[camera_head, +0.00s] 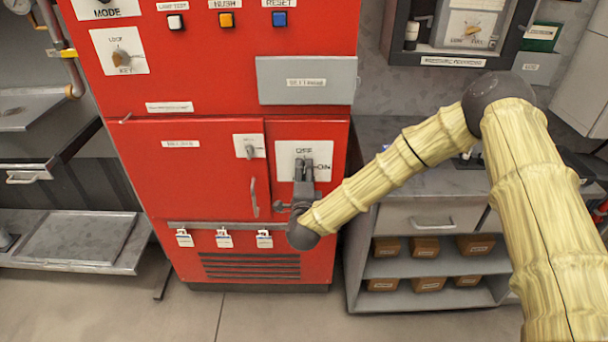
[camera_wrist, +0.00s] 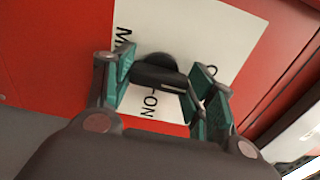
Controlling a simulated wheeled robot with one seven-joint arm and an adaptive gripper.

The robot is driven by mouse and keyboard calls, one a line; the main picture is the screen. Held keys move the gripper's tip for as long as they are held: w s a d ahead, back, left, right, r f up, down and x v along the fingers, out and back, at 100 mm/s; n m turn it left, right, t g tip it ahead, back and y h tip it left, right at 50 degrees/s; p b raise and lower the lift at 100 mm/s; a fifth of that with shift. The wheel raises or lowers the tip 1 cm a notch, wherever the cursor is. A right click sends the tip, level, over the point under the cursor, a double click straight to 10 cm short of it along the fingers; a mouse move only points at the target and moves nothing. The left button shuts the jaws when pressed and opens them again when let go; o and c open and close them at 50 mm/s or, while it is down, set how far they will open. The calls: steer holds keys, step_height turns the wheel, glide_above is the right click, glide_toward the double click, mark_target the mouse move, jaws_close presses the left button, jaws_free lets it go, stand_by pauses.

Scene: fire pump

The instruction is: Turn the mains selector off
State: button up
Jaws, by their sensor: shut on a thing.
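The mains selector is a dark knob with a bar handle (camera_wrist: 160,78) on a white plate (camera_head: 285,150) on the red cabinet. In the head view the plate reads OFF at the top and ON at the right. My gripper (camera_head: 304,172) reaches up to the plate from below and mostly hides the knob there. In the wrist view, my gripper (camera_wrist: 165,70) has its green-padded fingers on both sides of the handle, shut on it. The ON lettering shows below the handle. The handle's exact setting is hard to tell.
The red cabinet (camera_head: 200,180) has a smaller switch (camera_head: 249,147) left of the selector, a door handle (camera_head: 254,198) and several white tags below. A grey shelf unit (camera_head: 392,267) with small boxes stands to the right, under my arm. The floor in front is clear.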

stand_by(0.3)
steer(key=o, duration=1)
steer(key=shift+s, duration=0.1)
steer(key=s, duration=1.1)
steer(key=shift+s, duration=0.4)
